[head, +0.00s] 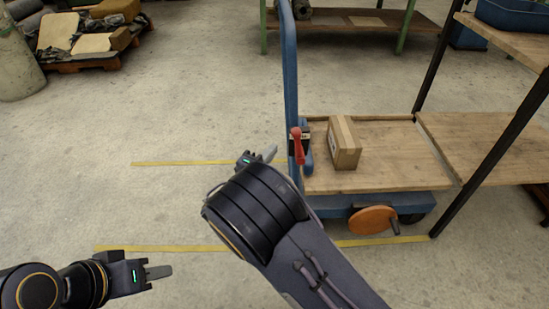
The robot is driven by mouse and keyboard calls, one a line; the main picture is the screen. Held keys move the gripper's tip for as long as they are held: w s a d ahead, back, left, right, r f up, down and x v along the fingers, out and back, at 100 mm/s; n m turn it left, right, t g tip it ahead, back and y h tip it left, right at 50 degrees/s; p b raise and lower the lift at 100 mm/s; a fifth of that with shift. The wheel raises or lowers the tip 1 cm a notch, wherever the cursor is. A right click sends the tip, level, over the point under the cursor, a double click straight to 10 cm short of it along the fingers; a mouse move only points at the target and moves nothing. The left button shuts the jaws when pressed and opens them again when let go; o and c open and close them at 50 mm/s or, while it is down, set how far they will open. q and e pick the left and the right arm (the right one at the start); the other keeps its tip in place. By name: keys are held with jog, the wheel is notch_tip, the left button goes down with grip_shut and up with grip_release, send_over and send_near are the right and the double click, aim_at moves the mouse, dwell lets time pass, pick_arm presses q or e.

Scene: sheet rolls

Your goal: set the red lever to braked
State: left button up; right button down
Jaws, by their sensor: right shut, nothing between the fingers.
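My left gripper (158,272) is at the bottom left, over bare floor and far from the lever. Its fingers show side-on, so its opening cannot be told.
A cardboard box (343,143) sits on the cart's wooden deck (395,170), right of the lever. An orange wheel (372,219) shows at the cart's near side. A dark-framed shelf (490,148) stands at the right. Floor with yellow lines (185,163) is clear at the left.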

jog(key=p+v, duration=0.2)
jog(key=v, duration=0.7)
jog(key=shift+s, duration=0.3)
